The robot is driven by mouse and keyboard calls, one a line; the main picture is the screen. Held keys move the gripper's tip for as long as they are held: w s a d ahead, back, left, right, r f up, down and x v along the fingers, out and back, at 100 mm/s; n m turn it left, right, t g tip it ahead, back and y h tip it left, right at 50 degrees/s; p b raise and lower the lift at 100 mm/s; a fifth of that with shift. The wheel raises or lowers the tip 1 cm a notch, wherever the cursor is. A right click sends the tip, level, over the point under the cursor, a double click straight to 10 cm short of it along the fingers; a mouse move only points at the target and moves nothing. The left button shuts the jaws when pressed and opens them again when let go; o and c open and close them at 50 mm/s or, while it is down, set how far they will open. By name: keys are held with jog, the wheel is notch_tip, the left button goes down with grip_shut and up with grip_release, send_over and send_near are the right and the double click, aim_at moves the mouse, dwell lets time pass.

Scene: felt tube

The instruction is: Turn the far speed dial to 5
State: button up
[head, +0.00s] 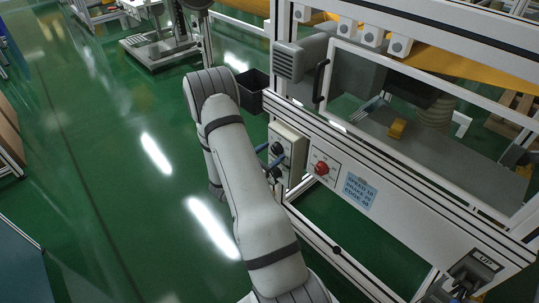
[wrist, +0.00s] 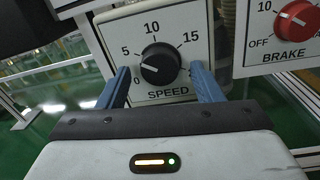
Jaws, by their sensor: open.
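The speed dial (wrist: 158,63) is a round black knob on a pale panel (wrist: 178,23) marked SPEED, with numbers around it. Its white pointer line points left, between the 0 and 5 marks. The dial also shows in the head view (head: 277,148), partly hidden by my gripper and arm. My gripper (wrist: 160,67) is open, with one blue finger on each side of the knob in the wrist view. A gap shows between each finger and the knob; contact is not visible. In the head view, the blue fingers reach the panel from the left.
A red brake dial (wrist: 298,19) sits on a separate plate to the right, also visible in the head view (head: 321,168). A blue note (head: 359,190) is fixed right of it. A dark bin (head: 252,92) is behind the panel. Green floor at left is open.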

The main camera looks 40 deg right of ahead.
jog(key=c, duration=1)
jog(key=shift+n+p, duration=0.35)
jog(key=shift+n, duration=0.15)
jog(key=o, duration=1)
jog(key=shift+a, duration=0.1)
jog(key=s+a, duration=0.1)
jog(key=a, duration=0.6)
jog(key=shift+a+p, duration=0.3)
jog(key=shift+p, duration=0.15)
